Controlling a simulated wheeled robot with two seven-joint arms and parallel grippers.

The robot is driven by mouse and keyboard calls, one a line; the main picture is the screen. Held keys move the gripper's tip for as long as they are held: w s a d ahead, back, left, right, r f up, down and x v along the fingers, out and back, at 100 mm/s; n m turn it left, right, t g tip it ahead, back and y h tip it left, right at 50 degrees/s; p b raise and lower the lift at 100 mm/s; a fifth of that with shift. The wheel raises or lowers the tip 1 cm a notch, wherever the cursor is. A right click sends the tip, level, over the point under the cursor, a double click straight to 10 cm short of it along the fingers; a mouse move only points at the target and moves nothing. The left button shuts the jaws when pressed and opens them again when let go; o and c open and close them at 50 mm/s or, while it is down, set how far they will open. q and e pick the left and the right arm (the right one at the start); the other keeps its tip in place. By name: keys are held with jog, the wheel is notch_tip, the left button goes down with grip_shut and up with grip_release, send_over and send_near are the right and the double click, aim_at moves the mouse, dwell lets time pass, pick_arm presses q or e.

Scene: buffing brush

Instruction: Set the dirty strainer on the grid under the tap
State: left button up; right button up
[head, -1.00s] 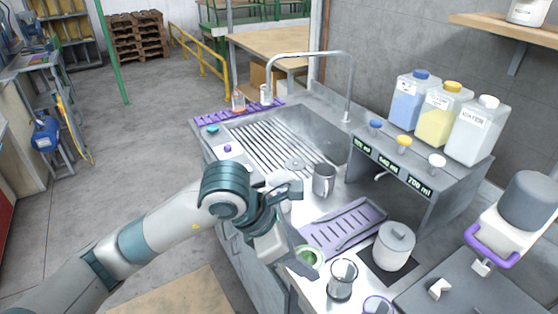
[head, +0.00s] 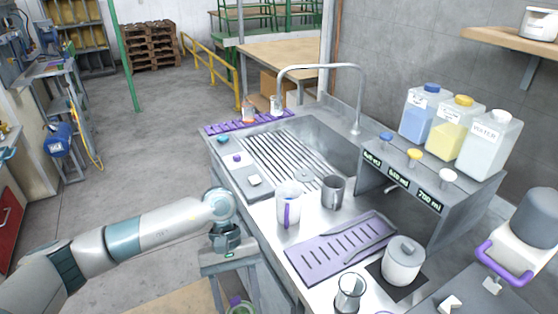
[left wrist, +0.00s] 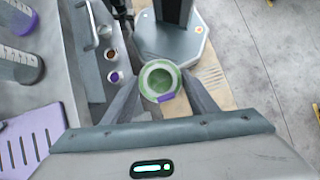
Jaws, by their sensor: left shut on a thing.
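The strainer, a green-stained ring with a purple part, shows in the left wrist view (left wrist: 158,78) between my left gripper's fingers (left wrist: 160,98). In the head view the strainer (head: 238,305) is partly cut off at the bottom edge. My left gripper (head: 236,294) points down, shut on it, in the air beside the counter's front edge. The grid of metal bars (head: 284,161) lies in the sink area at the back left of the counter. The curved metal tap (head: 322,67) arches over that end. My right gripper is not in view.
A purple slotted tray (head: 325,257), a clear jug (head: 289,208), a metal mug (head: 333,192), a glass beaker (head: 349,292) and a lidded white pot (head: 402,262) stand on the counter. A grey dispenser shelf (head: 440,212) holds bottles. The grid's bars look clear.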

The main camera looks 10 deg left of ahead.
pick_arm(q)
jog(key=s+a+f+m+y, duration=0.2)
jog(key=a+m, duration=0.3)
jog(key=a, duration=0.1)
jog(key=shift+f+g+y, duration=0.15)
jog(key=shift+g+y, duration=0.15)
jog(key=shift+y, duration=0.1)
jog(key=shift+a, duration=0.1)
